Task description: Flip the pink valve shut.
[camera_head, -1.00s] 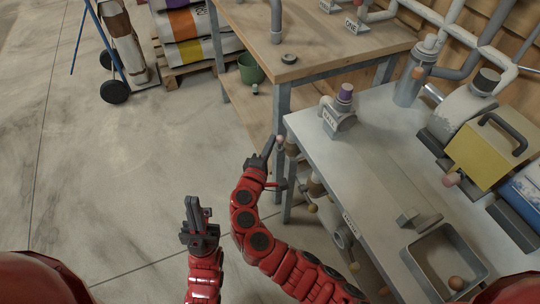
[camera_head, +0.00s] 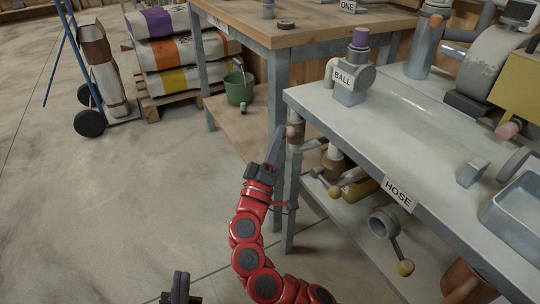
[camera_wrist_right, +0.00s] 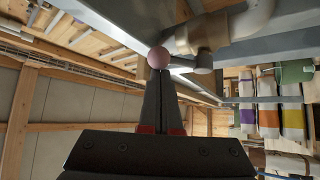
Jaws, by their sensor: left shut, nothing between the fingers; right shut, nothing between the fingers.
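The pink valve's ball-shaped knob (camera_head: 291,132) shows at the near left corner of the grey bench, beside a brass-coloured fitting. My right gripper (camera_head: 277,140) is shut and empty, pointing up, with its fingertips just left of the knob. In the right wrist view the pink knob (camera_wrist_right: 158,57) sits at the tips of the shut fingers (camera_wrist_right: 159,75); I cannot tell whether they touch. A brass valve body (camera_wrist_right: 203,34) on a pale pipe is right of it. My left gripper (camera_head: 180,284) is at the bottom edge, apart from everything, shut and only partly in view.
The grey bench (camera_head: 420,130) carries a purple-capped fitting (camera_head: 352,75) labelled BALL. A bench leg (camera_head: 289,205) stands close to my right arm. The floor (camera_head: 120,200) at left is clear.

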